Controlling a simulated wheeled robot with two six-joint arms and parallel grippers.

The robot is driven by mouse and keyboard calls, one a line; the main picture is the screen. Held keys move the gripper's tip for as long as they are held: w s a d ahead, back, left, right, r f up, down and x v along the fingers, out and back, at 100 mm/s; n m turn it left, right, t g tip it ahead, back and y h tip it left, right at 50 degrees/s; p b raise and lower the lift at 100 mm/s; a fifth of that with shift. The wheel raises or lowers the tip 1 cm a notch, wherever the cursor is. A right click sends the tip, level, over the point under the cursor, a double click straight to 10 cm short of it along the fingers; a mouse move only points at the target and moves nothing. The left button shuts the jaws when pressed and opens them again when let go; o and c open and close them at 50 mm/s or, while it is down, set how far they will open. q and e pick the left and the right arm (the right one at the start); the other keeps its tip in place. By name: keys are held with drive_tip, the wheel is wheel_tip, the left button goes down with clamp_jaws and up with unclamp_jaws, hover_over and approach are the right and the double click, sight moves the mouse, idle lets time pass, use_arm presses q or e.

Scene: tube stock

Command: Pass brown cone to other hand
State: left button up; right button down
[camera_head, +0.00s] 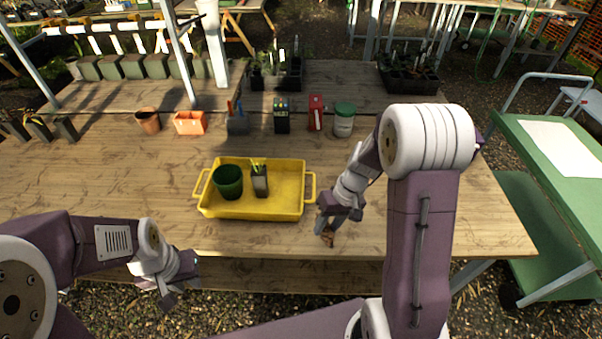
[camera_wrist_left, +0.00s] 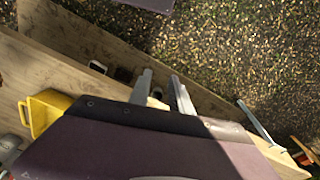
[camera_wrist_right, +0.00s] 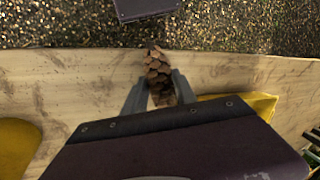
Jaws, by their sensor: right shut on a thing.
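The brown cone (camera_head: 328,238) is a small scaly pine cone near the table's front edge, right of the yellow tray. My right gripper (camera_head: 325,226) is shut on it. In the right wrist view the cone (camera_wrist_right: 157,68) shows between the two fingertips (camera_wrist_right: 158,84) and sticks out past them. My left gripper (camera_head: 168,298) is in front of the table's edge, well to the left of the cone. In the left wrist view its fingers (camera_wrist_left: 161,80) are apart, with nothing seen held between them.
The yellow tray (camera_head: 215,209) holds a green pot (camera_head: 228,182) and a small dark pot (camera_head: 260,181). Clay pots (camera_head: 148,121), boxes (camera_head: 315,113) and a green-lidded jar (camera_head: 344,120) line the table's back. The left front tabletop (camera_head: 90,190) is clear.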

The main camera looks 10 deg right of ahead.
use_arm(q)
drive_tip(key=o, duration=0.5)
drive_tip(key=d+r+n+g+h, duration=0.2)
drive_tip(key=d+r+h, duration=0.25)
drive_tip(key=d, duration=0.45)
drive_tip(key=w+d+r+n+t+h, duration=0.2)
drive_tip(key=w+r+n+h, duration=0.25)
drive_tip(key=w, duration=0.55)
drive_tip(key=shift+m, duration=0.25)
drive_tip(key=x, duration=1.2)
drive_tip(key=shift+s+a+f, duration=0.1)
drive_tip(key=shift+a, duration=0.05)
use_arm(e)
drive_tip(key=a+r+n+g, duration=0.2)
drive_tip(key=a+r+n, duration=0.2)
drive_tip(key=a, duration=0.9)
drive_tip(key=n, duration=0.3)
drive_tip(key=shift+w+a+r+n+h, duration=0.15)
drive_tip(key=shift+w+a+n+h, duration=0.05)
drive_tip(key=shift+w+n+h, duration=0.2)
